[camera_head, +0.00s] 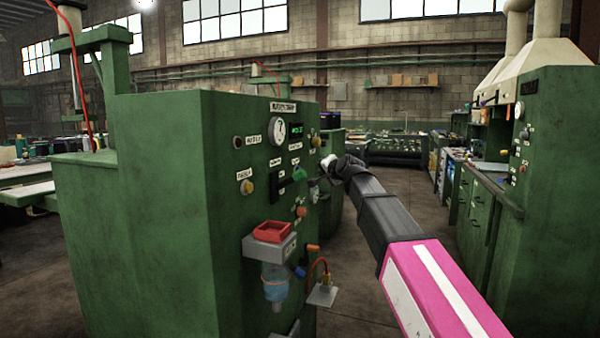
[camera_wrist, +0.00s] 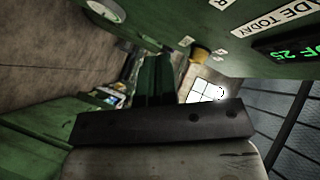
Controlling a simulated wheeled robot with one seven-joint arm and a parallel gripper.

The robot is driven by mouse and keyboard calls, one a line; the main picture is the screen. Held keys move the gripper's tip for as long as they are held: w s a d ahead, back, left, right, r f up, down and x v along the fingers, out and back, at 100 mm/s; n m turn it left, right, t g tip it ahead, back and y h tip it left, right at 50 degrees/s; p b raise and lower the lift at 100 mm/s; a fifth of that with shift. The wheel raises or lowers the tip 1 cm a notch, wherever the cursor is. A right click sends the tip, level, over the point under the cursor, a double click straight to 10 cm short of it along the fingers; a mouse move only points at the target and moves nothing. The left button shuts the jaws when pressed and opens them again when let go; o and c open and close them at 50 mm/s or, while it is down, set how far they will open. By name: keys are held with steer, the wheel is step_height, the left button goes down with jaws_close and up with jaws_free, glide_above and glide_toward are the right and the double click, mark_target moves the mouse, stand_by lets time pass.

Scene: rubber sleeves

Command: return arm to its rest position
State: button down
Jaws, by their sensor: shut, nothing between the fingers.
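My arm (camera_head: 385,215) reaches from the lower right, with a pink and white section near me and black links beyond. My gripper (camera_head: 327,164) is at its far end, small and partly hidden by the wrist, close to the right edge of the green machine's panel. It is shut and holds nothing that I can see. In the wrist view a dark bar of my gripper (camera_wrist: 165,122) crosses the picture. I cannot tell whether the gripper touches the panel.
The green machine (camera_head: 140,220) stands close at left, with a gauge (camera_head: 278,133), knobs and a red tray (camera_head: 273,231) on a grey bracket. In the wrist view its green display (camera_wrist: 290,54) is near. Green cabinets (camera_head: 480,205) stand at right. The floor (camera_head: 375,260) between is clear.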

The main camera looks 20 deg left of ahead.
steer(key=shift+f, duration=0.1)
stand_by(0.3)
steer(key=s+d+f+n+g+h, duration=0.1)
steer(key=s+d+f+g+h, duration=0.1)
steer(key=d+f, duration=0.7)
steer(key=s+d+f+g+h, duration=0.15)
steer(key=d+f, duration=0.45)
steer(key=f, duration=0.7)
steer(key=s+d+f+n+g+h, duration=0.1)
steer(key=d+f+g+h, duration=0.15)
steer(key=d+f, duration=0.6)
steer(key=s+d+f+n+g+h, duration=0.1)
steer(key=s+d+f+g+h, duration=0.3)
steer(key=s+d+f, duration=1.4)
step_height(320, 180, down, 5)
steer(key=shift+s+d+r+g, duration=0.2)
steer(key=shift+s+d+g, duration=0.2)
steer(key=shift+s+g, duration=0.5)
steer(key=shift+s+a, duration=0.1)
